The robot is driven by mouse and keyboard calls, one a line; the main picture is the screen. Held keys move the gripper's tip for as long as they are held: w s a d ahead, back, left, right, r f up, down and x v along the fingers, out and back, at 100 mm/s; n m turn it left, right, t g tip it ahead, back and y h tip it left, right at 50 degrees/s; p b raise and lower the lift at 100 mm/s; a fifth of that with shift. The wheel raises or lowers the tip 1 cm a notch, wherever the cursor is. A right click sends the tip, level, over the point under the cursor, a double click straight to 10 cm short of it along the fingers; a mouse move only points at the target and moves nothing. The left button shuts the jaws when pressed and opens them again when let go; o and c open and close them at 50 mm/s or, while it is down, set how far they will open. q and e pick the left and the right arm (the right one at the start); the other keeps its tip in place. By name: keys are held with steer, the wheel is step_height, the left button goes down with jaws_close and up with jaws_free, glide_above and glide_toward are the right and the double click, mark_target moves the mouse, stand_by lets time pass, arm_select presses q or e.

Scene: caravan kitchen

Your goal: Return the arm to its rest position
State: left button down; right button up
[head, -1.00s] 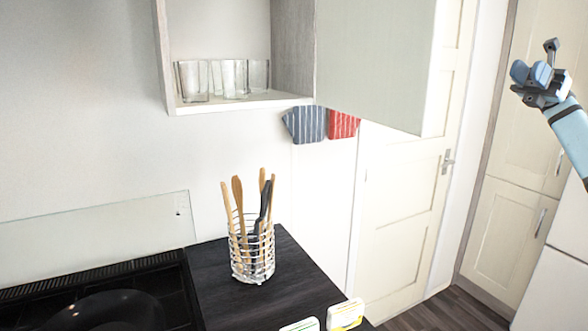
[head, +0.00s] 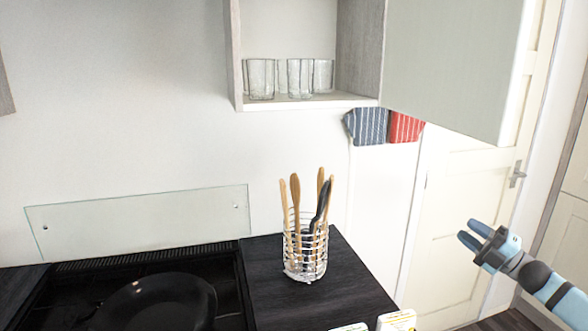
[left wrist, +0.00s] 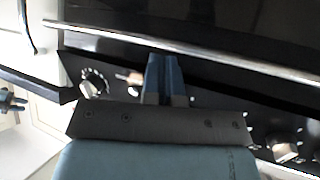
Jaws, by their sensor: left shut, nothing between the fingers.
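My right gripper (head: 467,231) is at the lower right of the head view, blue with dark joints. Its two fingers point left with a gap between them, and nothing is in them. It hangs in the air in front of the cream door, to the right of the counter. My left gripper (left wrist: 163,78) shows only in the left wrist view, its blue fingers together and empty. It is in front of the cooker's dark control panel (left wrist: 205,98). The left arm is not in the head view.
An open wall cupboard (head: 358,75) holds glasses (head: 300,78), its door (head: 455,65) swung out right. A wire utensil holder (head: 305,255) stands on the black counter (head: 270,290), beside the hob with a dark pan (head: 160,303). Cooker knobs (left wrist: 94,82) are close to the left gripper.

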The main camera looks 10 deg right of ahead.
steer(key=s+a+f+m+g+h, duration=0.1)
steer(key=s+a+f+m+h, duration=0.35)
steer(key=f, duration=0.65)
steer(key=s+a+f+m+g+h, duration=0.15)
steer(key=s+f+m+h, duration=0.4)
steer(key=f, duration=0.55)
steer(key=s+a+f+m+g+h, duration=0.1)
steer(key=s+f+m+g, duration=0.2)
steer(key=s+f, duration=0.55)
steer(key=s+a+f+m+g+h, duration=0.1)
steer(key=s+a+f+m+g, duration=0.3)
steer(key=s, duration=0.8)
steer(key=a+f+m+t+y, duration=0.1)
steer(key=a+m+t, duration=0.15)
steer(key=a, duration=0.75)
steer(key=a+f+m+t, duration=0.1)
steer(key=a+m, duration=0.3)
steer(key=a, duration=0.6)
step_height(320, 180, up, 11)
steer(key=p, duration=1.2)
steer(key=shift+s+d, duration=0.25)
steer(key=shift+s, duration=0.1)
